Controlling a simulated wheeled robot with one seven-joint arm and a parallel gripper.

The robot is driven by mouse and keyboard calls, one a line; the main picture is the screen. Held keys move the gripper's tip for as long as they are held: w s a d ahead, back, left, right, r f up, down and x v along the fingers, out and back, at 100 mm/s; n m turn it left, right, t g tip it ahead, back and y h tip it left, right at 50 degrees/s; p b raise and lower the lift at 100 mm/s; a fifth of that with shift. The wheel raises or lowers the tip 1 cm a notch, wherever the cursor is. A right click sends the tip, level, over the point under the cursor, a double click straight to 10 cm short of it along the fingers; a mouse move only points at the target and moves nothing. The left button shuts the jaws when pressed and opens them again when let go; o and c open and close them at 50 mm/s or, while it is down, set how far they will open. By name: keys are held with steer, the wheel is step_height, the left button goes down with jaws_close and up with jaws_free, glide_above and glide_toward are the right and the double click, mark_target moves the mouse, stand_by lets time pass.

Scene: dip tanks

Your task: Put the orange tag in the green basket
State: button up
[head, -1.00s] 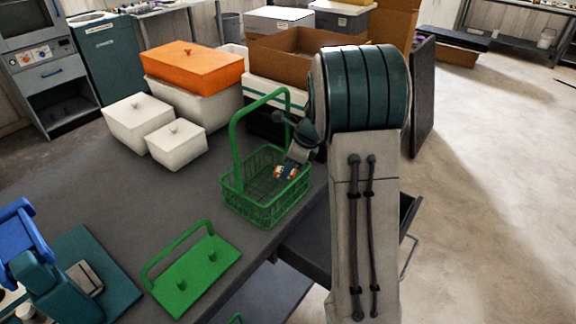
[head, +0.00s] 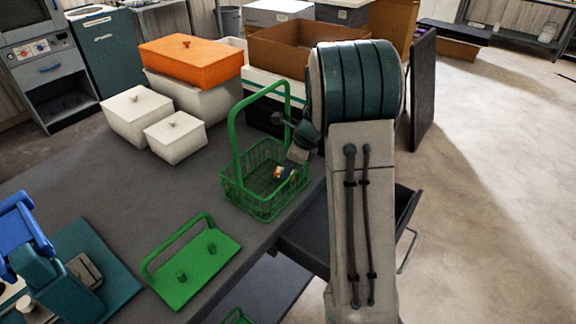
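The green basket (head: 237,200) stands upright on the dark table, with its tall handle raised. My gripper (head: 286,171) reaches down into the right side of the basket, mostly hidden behind my own arm and too small to make out its fingers. A small orange and white piece (head: 278,173), which looks like the orange tag, shows at the gripper's tip inside the basket outline. I cannot tell whether the gripper holds it or whether it touches the basket floor.
A green lid with a handle (head: 196,266) lies in front of the basket. White lidded tanks (head: 176,142) and an orange-lidded tank (head: 190,64) stand behind to the left. A blue and teal device (head: 38,250) is at the lower left. An open drawer (head: 395,215) juts out at right.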

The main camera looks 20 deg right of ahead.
steer(key=shift+r, duration=0.15)
steer(key=shift+r, duration=0.35)
steer(key=v, duration=1.1)
steer(key=s+a+n+h, duration=0.1)
steer(key=s+a+n, duration=0.2)
steer(key=s+n, duration=0.5)
steer(key=s+a+n+h, duration=0.1)
steer(key=s+a+n, duration=0.2)
steer(key=s+n, duration=0.5)
steer(key=s+a+n+h, duration=0.1)
steer(key=s+a+n, duration=0.2)
steer(key=s+n, duration=0.5)
steer(key=shift+s+r+t+h+p, duration=0.2)
steer(key=shift+s+t+h+p, duration=0.2)
steer(key=shift+s, duration=0.4)
steer(key=shift+c, duration=0.4)
steer(key=shift+a, duration=0.1)
